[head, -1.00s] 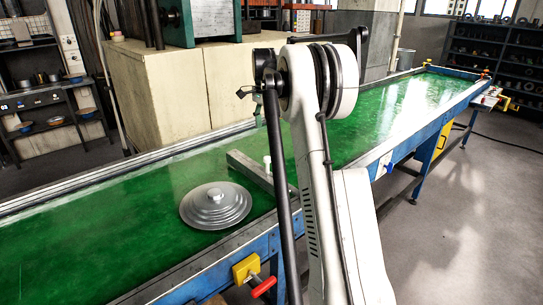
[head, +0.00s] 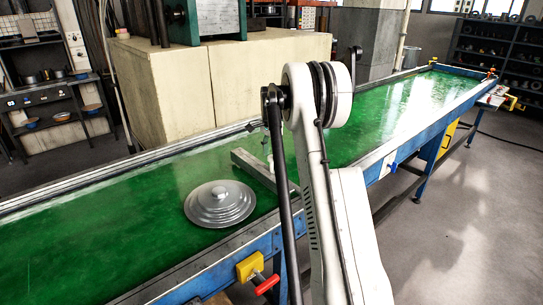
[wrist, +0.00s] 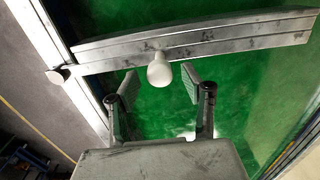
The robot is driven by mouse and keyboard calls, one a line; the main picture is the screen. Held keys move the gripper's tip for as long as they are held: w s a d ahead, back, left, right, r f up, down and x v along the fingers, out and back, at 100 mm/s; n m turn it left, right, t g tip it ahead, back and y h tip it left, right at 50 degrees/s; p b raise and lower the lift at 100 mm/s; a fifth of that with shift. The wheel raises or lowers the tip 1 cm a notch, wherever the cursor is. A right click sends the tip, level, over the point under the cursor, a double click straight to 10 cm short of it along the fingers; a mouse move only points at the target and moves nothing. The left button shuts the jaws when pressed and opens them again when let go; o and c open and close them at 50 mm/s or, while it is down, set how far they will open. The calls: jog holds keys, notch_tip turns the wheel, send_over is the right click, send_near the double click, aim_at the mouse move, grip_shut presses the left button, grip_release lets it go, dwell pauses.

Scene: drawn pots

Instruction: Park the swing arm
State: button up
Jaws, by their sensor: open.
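The swing arm is a grey metal bar (head: 250,165) lying across the green belt, its near part hidden behind my arm in the head view. In the wrist view the bar (wrist: 230,36) spans the picture above my gripper. A pale rounded knob (wrist: 159,72) sticks out from the bar. My gripper (wrist: 160,76) is open, and the knob shows between its two fingertips with gaps on both sides. I cannot tell whether the fingers are level with the knob.
A grey stepped round lid (head: 220,204) lies on the green belt (head: 110,225) left of the bar. A yellow bracket with a red handle (head: 257,276) sits on the near blue frame. A pale block (head: 160,90) stands behind the belt. Much of the belt is bare.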

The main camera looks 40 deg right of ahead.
jog(key=shift+f, duration=0.6)
grip_shut()
